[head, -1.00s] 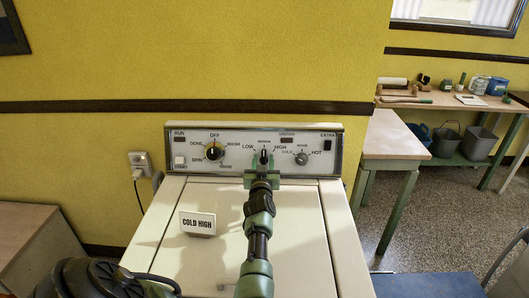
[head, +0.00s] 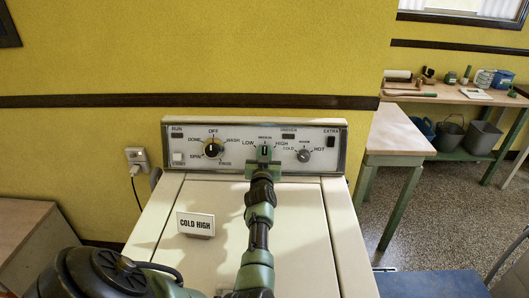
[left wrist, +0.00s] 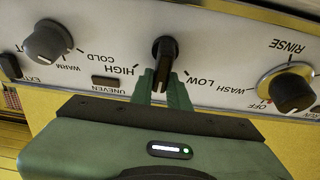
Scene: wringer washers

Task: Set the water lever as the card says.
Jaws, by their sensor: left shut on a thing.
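The water lever (left wrist: 164,52) is a small black lever on the washer's panel, between the LOW and HIGH marks. It points about midway between them, toward the MEDIUM mark; it also shows in the head view (head: 264,151). My left gripper (left wrist: 161,88) is shut on the lever's free end, and in the head view the gripper (head: 264,160) hides part of it. The left wrist view is upside down, so HIGH is on its left. The white card (head: 196,224) stands on the washer lid and reads "COLD HIGH". My right gripper is not in view.
A grey temperature knob (head: 304,156) is right of the lever, and a black cycle knob (head: 213,148) is left of it. The washer lid (head: 190,260) is clear except for the card. A wooden bench (head: 400,140) stands to the right.

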